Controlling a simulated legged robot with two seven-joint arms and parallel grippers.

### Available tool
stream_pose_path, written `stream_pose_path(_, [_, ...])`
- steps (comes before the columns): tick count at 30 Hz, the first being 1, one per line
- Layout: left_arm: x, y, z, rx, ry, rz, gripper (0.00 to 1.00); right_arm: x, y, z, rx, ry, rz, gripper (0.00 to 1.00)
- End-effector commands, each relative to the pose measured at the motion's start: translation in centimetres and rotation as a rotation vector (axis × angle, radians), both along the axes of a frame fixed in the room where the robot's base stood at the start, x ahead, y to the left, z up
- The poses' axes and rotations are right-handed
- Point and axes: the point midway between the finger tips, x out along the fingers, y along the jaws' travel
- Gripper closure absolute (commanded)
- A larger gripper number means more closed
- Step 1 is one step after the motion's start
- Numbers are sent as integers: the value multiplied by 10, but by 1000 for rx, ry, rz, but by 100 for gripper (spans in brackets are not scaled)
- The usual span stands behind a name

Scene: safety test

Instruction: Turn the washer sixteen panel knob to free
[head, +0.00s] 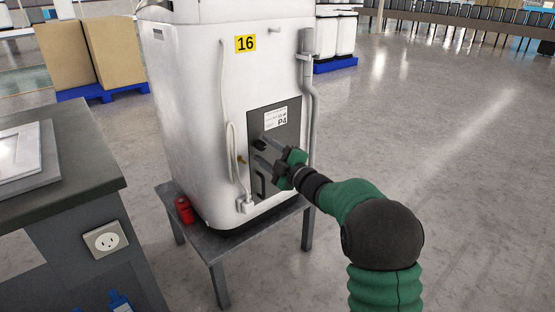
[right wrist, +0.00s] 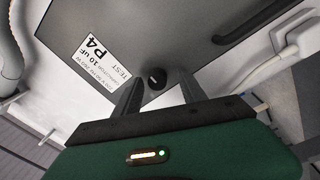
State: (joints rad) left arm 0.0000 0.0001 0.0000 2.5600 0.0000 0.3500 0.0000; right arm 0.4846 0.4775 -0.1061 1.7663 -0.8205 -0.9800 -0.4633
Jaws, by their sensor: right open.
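The white washer (head: 195,90) with the yellow 16 tag (head: 245,43) stands on a grey metal stand. Its dark grey panel (head: 289,131) bears a white P4 label (head: 275,118) and also fills much of the right wrist view (right wrist: 135,30). A small round black knob (right wrist: 157,77) sits on the panel. My right gripper (head: 259,151) is at the panel, open, and its fingers (right wrist: 160,92) lie on either side of the knob with visible gaps, not gripping it. In the head view the knob is not clearly seen. My left gripper is out of view.
A black handle (right wrist: 262,20) is on the panel near the knob. Hoses and a grey pipe (head: 313,100) run along the washer. A red can (head: 184,210) stands on the stand (head: 222,262). A counter (head: 75,195) is at left; open floor lies right.

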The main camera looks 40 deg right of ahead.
Motion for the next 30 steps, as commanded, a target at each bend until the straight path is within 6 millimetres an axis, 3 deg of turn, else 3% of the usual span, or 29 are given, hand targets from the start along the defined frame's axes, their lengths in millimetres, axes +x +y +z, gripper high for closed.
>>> stream_pose_path(9, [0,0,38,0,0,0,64,-82,-8,1,4,4,-6,52])
stream_pose_path(16, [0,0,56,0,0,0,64,-140,-12,-7,3,4,-5,52])
stream_pose_path(21, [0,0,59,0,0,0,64,-159,-14,-11,1,2,-2,52])
stream_pose_path(30, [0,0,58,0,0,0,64,-161,-13,-12,1,2,-1,52])
